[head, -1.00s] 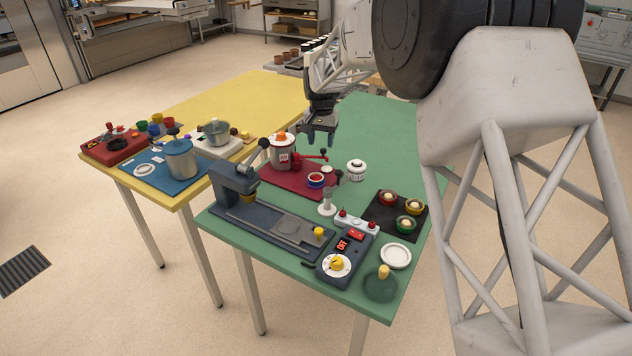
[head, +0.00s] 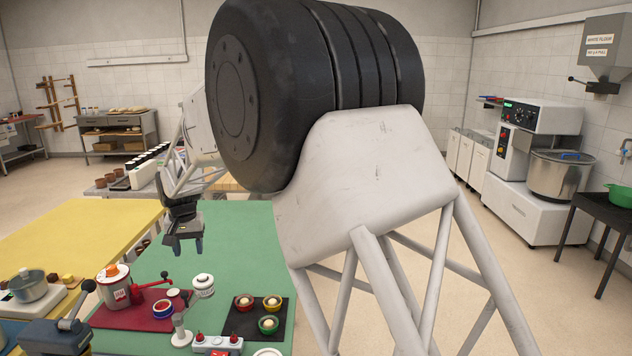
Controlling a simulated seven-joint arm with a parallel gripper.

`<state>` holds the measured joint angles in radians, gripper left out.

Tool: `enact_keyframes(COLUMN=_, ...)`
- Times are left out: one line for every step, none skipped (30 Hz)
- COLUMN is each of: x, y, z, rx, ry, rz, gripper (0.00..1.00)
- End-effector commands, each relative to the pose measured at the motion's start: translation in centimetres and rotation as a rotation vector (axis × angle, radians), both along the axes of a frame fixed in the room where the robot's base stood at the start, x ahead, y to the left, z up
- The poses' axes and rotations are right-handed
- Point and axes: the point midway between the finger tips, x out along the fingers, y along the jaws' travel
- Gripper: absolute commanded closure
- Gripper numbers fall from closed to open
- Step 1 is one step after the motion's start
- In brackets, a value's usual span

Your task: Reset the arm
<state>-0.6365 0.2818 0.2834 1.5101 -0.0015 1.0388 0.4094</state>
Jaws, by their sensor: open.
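My gripper (head: 185,246) hangs at the end of my arm, pointing down, above the green table (head: 236,226). It is open, with two bluish fingertips apart and nothing seen between them. It is beyond the grey pot with the orange top (head: 116,287) and to the right of it in the picture. My arm's large black joint and white frame fill the middle of the head view and hide part of the table's right side.
The yellow table (head: 90,222) is at left. A mixer with a steel bowl (head: 560,178) stands at right. The green table's far middle is clear.

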Motion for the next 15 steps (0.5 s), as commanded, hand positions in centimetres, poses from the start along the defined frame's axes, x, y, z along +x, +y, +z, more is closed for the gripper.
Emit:
enact_keyframes(x=-0.2, y=-1.9, z=1.1, rx=0.003, ry=-0.005, rz=-0.008, gripper=0.49)
enact_keyframes(x=-0.3, y=-3.0, z=1.6, rx=0.004, ry=-0.008, rz=-0.011, gripper=0.49)
enact_keyframes(x=-0.6, y=-4.3, z=2.2, rx=0.006, ry=-0.011, rz=-0.015, gripper=0.49)
enact_keyframes(x=-0.8, y=-5.3, z=2.7, rx=0.008, ry=-0.013, rz=-0.019, gripper=0.49)
enact_keyframes(x=-0.9, y=-6.3, z=3.2, rx=0.009, ry=-0.015, rz=-0.023, gripper=0.49)
enact_keyframes(x=-1.3, y=-7.6, z=3.8, rx=0.010, ry=-0.020, rz=-0.026, gripper=0.49)
enact_keyframes(x=-1.5, y=-8.6, z=4.2, rx=0.012, ry=-0.022, rz=-0.029, gripper=0.49)
enact_keyframes(x=-1.8, y=-9.7, z=4.7, rx=0.012, ry=-0.023, rz=-0.033, gripper=0.49)
enact_keyframes(x=-2.1, y=-10.9, z=5.2, rx=0.014, ry=-0.027, rz=-0.038, gripper=0.49)
enact_keyframes(x=-2.4, y=-11.9, z=5.6, rx=0.015, ry=-0.029, rz=-0.041, gripper=0.49)
enact_keyframes(x=-2.7, y=-12.9, z=6.0, rx=0.016, ry=-0.032, rz=-0.044, gripper=0.49)
enact_keyframes(x=-3.2, y=-14.2, z=6.4, rx=0.017, ry=-0.035, rz=-0.048, gripper=0.49)
enact_keyframes(x=-3.5, y=-15.1, z=6.9, rx=0.018, ry=-0.037, rz=-0.051, gripper=0.49)
enact_keyframes(x=-3.9, y=-16.1, z=7.2, rx=0.019, ry=-0.039, rz=-0.055, gripper=0.49)
enact_keyframes(x=-4.4, y=-17.4, z=7.7, rx=0.020, ry=-0.044, rz=-0.060, gripper=0.49)
